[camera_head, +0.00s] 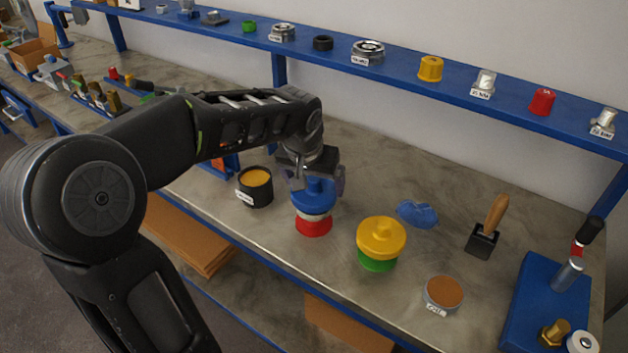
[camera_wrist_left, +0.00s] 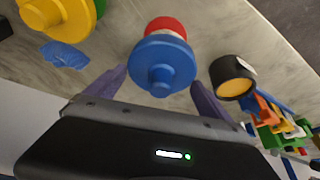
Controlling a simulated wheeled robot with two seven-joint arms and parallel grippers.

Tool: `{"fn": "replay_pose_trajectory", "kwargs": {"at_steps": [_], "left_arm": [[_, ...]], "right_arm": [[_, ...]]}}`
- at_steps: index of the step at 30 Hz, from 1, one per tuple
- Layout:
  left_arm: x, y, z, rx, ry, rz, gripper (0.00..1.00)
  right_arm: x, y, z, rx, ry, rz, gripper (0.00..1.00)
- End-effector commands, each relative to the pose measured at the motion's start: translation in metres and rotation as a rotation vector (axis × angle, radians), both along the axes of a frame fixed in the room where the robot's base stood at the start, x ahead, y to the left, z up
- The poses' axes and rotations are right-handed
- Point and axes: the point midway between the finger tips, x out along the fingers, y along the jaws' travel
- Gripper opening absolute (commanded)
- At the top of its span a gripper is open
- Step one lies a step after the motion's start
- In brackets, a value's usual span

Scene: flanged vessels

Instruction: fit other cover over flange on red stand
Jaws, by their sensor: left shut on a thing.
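The blue cover (camera_head: 314,197) is a round disc with a raised knob, over a pale flange on the red stand (camera_head: 313,228). A pale band of the flange shows between blue and red; I cannot tell whether the cover is fully seated. My left gripper (camera_head: 317,181) points down from above and is shut on the blue cover, one finger on each side. The wrist view also shows the blue cover (camera_wrist_left: 162,62) between the fingers, with the red stand (camera_wrist_left: 166,24) behind it. A yellow cover (camera_head: 381,236) sits on the green stand (camera_head: 378,262). My right gripper is out of view.
A black tin (camera_head: 254,188) with orange contents stands close left of the red stand. A blue cloth (camera_head: 417,213), a brush (camera_head: 488,228) and a shallow tin (camera_head: 442,295) lie to the right, near a blue board (camera_head: 528,298). A blue shelf (camera_head: 395,65) runs behind.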

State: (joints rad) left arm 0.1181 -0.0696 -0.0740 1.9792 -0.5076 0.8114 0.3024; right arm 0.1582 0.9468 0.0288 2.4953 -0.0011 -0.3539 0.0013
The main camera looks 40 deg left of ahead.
Motion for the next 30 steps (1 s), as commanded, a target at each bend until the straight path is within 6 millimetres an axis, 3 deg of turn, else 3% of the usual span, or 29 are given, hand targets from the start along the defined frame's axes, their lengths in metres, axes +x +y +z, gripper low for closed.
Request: {"fn": "replay_pose_trajectory", "kwargs": {"at_steps": [30], "left_arm": [[0.000,0.000,-0.032,0.000,0.000,0.000,0.53]], "right_arm": [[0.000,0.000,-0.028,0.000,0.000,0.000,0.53]]}}
